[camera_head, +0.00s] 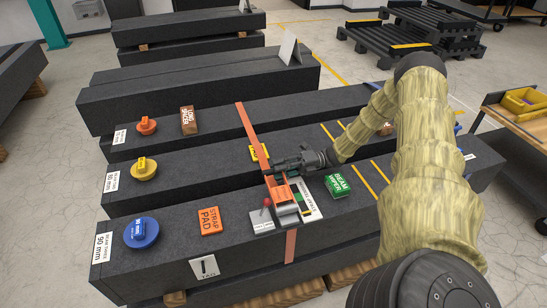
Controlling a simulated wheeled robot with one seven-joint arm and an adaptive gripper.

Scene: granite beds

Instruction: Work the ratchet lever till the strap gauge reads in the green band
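An orange strap (250,130) runs over the dark granite beams. On the front beams it meets an orange-and-metal ratchet (283,202). A small red knob (266,202) stands on a grey labelled plate (262,221) just left of it. A white card with coloured bands, green among them (307,211), lies at the ratchet's right; I cannot read a pointer on it. My gripper (274,172) comes in from the right, its fingers pointing left over the strap at the ratchet's far end. The fingers and any lever between them are too small and overlapped to tell grip or contact.
On the beams lie an orange strap pad (209,220), a green beam wiper (338,186), a brown long spacer (188,120), and orange (146,126), yellow (144,169) and blue (141,233) round pieces. A wooden cart (520,118) with a yellow tray stands right.

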